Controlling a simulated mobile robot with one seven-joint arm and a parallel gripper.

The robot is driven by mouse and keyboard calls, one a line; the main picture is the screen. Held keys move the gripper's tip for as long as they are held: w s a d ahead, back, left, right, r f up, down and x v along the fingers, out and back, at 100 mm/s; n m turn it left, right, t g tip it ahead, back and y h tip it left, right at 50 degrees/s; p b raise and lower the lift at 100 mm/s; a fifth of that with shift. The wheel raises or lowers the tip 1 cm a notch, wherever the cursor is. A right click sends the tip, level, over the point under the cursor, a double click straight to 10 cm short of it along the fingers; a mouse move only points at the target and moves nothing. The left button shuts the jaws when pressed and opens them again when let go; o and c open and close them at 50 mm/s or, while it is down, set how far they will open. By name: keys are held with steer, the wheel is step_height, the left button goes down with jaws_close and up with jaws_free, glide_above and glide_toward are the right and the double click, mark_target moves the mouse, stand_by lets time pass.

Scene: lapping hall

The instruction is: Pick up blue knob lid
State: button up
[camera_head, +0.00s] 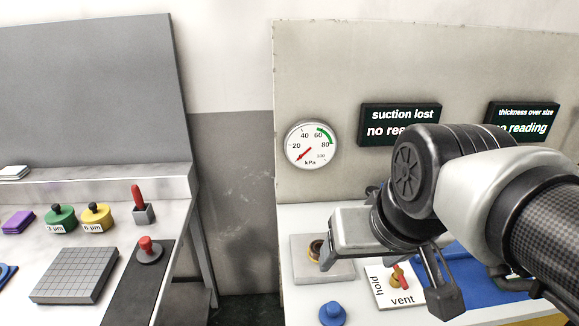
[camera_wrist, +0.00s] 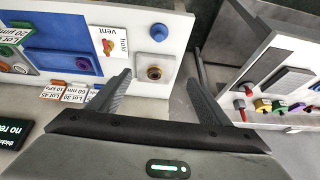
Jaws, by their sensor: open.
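The blue knob lid (camera_head: 332,313) sits on the white bench near the bottom edge of the head view, a round disc with a raised knob. In the wrist view the blue lid (camera_wrist: 158,32) lies beyond the fingertips, past a brass-ringed port. My gripper (camera_head: 385,278) hangs over the bench, behind and to the right of the lid, apart from it. In the wrist view my gripper (camera_wrist: 160,78) is open, with nothing between its fingers.
A grey plate with a brass port (camera_head: 315,249) and a hold/vent valve (camera_head: 401,277) stand close to the lid. A gauge (camera_head: 312,145) hangs behind. The left table holds a red-knobbed disc (camera_head: 149,250) and a gridded block (camera_head: 74,275). A gap separates the benches.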

steer(key=w+a+f+m+g+y+p, duration=0.1)
steer(key=w+a+f+m+g+p, duration=0.15)
steer(key=w+p, duration=0.4)
steer(key=m+g+h+p, duration=0.1)
steer(key=m+g+p, duration=0.2)
steer(key=m+p, duration=0.3)
glide_above(334, 306)
steer(key=p, duration=0.1)
step_height(334, 306, down, 7)
steer(key=n, duration=0.1)
step_height(334, 306, down, 18)
steer(key=b, duration=0.4)
steer(key=shift+r, duration=0.25)
